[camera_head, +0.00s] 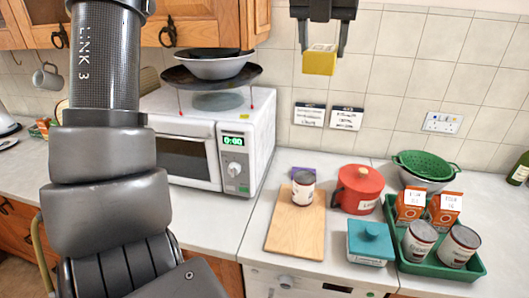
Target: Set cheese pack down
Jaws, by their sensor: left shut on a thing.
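A yellow block with a pale label, the cheese pack (319,63), hangs high in front of the tiled wall at the top of the view. My left gripper (322,42) is shut on it from above; its dark fingers sit on either side of the pack. The pack is apart from the counter (215,222) below. My right gripper is not in view.
A wooden board (292,232) holds a can (303,189). Beside it stand a red pot (358,188), a teal container (371,242) and a green tray (474,270) with cans and orange packs. A microwave (190,152) carries pans. My arm blocks the left.

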